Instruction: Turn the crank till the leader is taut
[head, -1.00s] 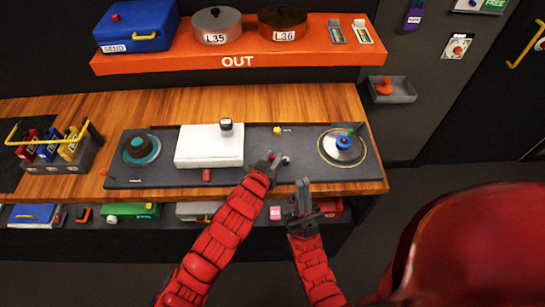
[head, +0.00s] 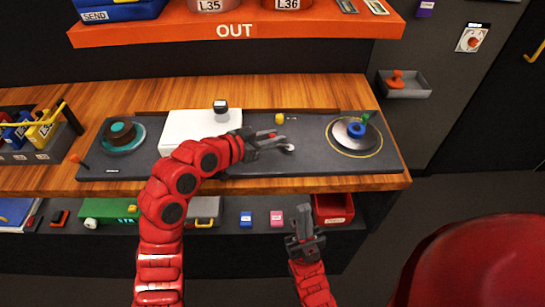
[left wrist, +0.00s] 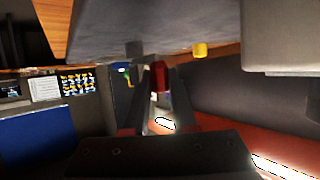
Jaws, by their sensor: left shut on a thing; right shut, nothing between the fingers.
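The dark panel (head: 225,172) lies on the wooden bench. My left gripper (head: 281,142) is over the panel right of the white box and is shut on a small red grip, apparently the crank's handle. The red grip (left wrist: 160,76) shows between the fingers in the left wrist view. A pale round knob (head: 290,148) is beside the fingertips. A teal reel with a dark hub (head: 121,134) sits at the left; a silver reel with a blue hub (head: 355,131) sits at the right. I cannot make out the leader or its tension. My right gripper (head: 302,214) is shut and empty, below the bench front.
A white box (head: 190,128) stands mid-panel, partly behind my left arm. A yellow knob (head: 280,118) is just behind the left gripper. The orange OUT shelf (head: 180,33) overhangs the back. A lower shelf holds small boxes and a red bin (head: 333,209).

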